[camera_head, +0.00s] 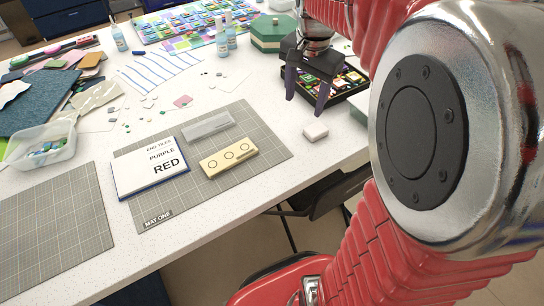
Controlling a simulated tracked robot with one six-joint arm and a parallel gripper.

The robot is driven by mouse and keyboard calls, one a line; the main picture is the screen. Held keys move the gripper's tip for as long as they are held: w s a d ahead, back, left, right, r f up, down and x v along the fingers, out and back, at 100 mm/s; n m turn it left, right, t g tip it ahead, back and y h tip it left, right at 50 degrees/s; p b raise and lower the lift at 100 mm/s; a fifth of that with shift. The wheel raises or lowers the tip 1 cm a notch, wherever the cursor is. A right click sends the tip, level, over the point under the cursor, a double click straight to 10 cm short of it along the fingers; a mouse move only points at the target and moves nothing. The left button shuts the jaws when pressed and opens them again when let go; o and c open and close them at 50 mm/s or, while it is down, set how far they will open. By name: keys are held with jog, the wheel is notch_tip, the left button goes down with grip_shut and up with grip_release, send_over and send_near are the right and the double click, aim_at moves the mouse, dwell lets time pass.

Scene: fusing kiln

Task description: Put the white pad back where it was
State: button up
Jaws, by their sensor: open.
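A small white pad (315,132) lies on the white speckled table, just right of the grey cutting mat marked "MAT ONE" (262,122). My gripper (306,104) hangs above and slightly behind the pad, fingers pointing down. Its two dark fingers are spread, with nothing between them. The gripper appears apart from the pad, though the exact height gap is hard to judge.
On the mat lie a card reading "END TILES PURPLE RED" (150,168), a grey bar (208,126) and a cream block with three circles (228,158). A black tray of coloured glass (345,84) and a green box (272,34) stand near the gripper.

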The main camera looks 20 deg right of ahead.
jog(key=s+a+n+t, duration=0.4)
jog(key=s+a+n, duration=0.8)
jog(key=s+a, duration=0.2)
jog(key=shift+a+f, duration=0.25)
jog(key=shift+a, duration=0.4)
dwell(5.9)
